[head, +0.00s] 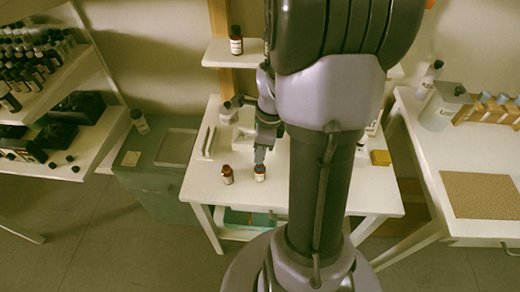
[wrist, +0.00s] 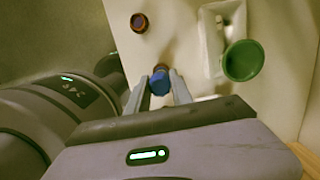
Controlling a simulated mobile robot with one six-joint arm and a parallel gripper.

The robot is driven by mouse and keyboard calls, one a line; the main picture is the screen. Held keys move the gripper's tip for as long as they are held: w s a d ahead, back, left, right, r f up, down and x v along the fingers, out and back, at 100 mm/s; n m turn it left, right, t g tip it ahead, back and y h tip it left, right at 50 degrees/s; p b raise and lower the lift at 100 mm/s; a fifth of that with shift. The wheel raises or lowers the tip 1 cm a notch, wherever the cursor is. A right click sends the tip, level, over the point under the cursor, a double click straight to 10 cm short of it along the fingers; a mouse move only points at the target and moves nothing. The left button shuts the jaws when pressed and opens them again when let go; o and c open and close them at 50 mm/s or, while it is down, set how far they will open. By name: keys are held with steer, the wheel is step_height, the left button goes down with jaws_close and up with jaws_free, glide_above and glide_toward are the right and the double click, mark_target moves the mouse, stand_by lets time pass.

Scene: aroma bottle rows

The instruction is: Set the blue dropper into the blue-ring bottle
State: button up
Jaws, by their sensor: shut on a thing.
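The blue dropper (wrist: 159,84) is between the fingers of my gripper (wrist: 160,93) in the wrist view, and the gripper is shut on it. A brown bottle (wrist: 161,67) shows just behind the dropper and is mostly hidden by it. In the head view my gripper (head: 260,157) is right over a small brown bottle with a pale label (head: 260,173). The dropper's tip is hidden, so I cannot tell whether it is inside the neck. The bottle's ring colour is not clear.
Another brown bottle with a reddish top (head: 227,174) stands just left on the white table (head: 305,205); it also shows in the wrist view (wrist: 139,22). A round green thing (wrist: 243,60) is at the right in the wrist view. A yellow block (head: 380,158) lies farther right.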

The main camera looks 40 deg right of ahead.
steer(key=shift+f+b, duration=1.1)
steer(key=shift+f, duration=0.35)
steer(key=o, duration=0.8)
steer(key=shift+c, duration=0.2)
steer(key=shift+r, duration=0.1)
step_height(320, 180, up, 7)
steer(key=p, duration=0.6)
steer(key=shift+r, duration=0.1)
